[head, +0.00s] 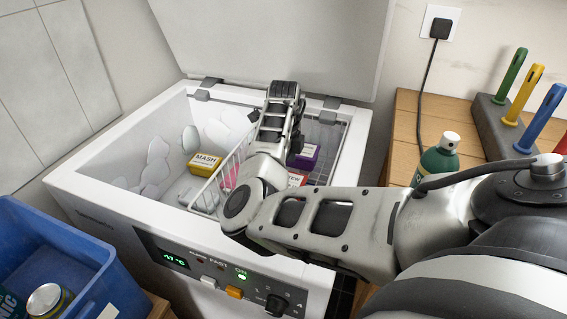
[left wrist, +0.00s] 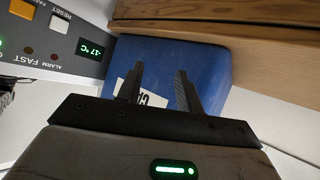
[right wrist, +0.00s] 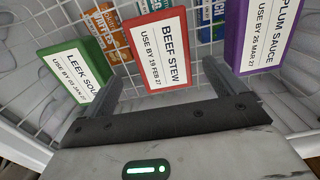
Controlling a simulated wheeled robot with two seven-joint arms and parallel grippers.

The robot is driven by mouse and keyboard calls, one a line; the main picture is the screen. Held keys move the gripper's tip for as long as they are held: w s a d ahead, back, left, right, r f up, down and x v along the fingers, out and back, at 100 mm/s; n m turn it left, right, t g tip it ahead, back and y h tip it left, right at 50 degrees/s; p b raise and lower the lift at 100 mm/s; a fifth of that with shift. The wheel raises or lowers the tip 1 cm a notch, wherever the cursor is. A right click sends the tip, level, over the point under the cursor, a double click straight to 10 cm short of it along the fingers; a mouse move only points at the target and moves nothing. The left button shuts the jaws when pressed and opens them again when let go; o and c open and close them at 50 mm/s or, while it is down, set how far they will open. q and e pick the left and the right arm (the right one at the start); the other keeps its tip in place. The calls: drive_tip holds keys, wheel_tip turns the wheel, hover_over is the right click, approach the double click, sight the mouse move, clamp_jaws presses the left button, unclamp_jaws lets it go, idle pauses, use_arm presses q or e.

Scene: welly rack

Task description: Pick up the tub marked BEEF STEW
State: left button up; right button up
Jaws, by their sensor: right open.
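The BEEF STEW tub (right wrist: 162,52) is red with a white label and stands in the middle of the right wrist view. In the head view only a bit of its red and white top (head: 297,180) shows beside my right arm. My right gripper (right wrist: 162,72) is open, one finger towards each side of the tub. I cannot tell whether the fingers reach down past its top. The head view hides these fingers behind the arm. My left gripper (left wrist: 158,82) is open and empty in the left wrist view, in front of a blue crate (left wrist: 205,60).
A green LEEK SOUP tub (right wrist: 75,70) and a purple PLUM SAUCE tub (right wrist: 262,35) flank it closely. A white wire basket (head: 235,160) stands in the open freezer (head: 110,205), with a yellow MASH tub (head: 205,166) left of it. A green bottle (head: 438,160) stands on the bench.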

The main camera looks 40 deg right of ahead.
sight(295, 180)
drive_tip(key=shift+w+d+f+b, duration=0.1)
drive_tip(key=shift+f+b, duration=0.1)
drive_tip(key=shift+f, duration=1.15)
drive_tip(key=shift+w+d+f+b, duration=0.1)
drive_tip(key=shift+f+b, duration=0.1)
drive_tip(key=shift+f, duration=1.15)
drive_tip(key=c, duration=1.4)
drive_tip(key=shift+o, duration=0.2)
drive_tip(key=shift+r, duration=0.1)
